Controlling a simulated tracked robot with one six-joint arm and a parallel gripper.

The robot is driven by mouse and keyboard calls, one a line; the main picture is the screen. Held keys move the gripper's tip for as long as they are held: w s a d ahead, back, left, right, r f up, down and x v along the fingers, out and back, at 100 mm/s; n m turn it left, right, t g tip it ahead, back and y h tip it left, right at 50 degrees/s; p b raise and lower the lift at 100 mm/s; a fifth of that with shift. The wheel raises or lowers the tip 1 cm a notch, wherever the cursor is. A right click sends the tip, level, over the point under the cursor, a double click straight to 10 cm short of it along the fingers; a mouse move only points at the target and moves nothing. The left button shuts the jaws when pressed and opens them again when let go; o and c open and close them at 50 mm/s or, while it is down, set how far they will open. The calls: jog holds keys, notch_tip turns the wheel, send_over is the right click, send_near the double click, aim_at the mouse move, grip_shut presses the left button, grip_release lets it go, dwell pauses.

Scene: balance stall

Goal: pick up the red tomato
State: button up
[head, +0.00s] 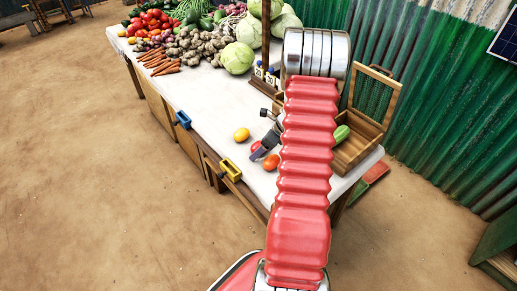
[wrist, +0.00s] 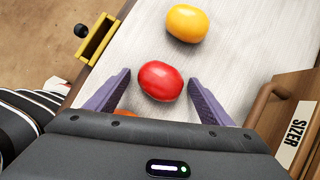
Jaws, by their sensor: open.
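The red tomato (wrist: 161,81) lies on the pale tabletop, seen between the two purple fingers of my gripper (wrist: 160,78) near their tips. The fingers are open, with a visible gap on each side of it; I cannot tell how far down they reach around it. In the head view the tomato (head: 255,147) shows only in part beside my gripper (head: 264,147), and my arm hides some of the area.
A yellow tomato (wrist: 187,22) lies beyond the red one. An orange-red item (wrist: 124,113) shows partly under my gripper body. A yellow clamp-like fitting (head: 231,170) sits on the table edge. Vegetables pile up farther back.

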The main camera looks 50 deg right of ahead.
jog(key=shift+c, duration=0.4)
jog(key=c, duration=1.1)
notch_tip(320, 180, up, 10)
jog(key=shift+r, duration=0.1)
dwell(0.4)
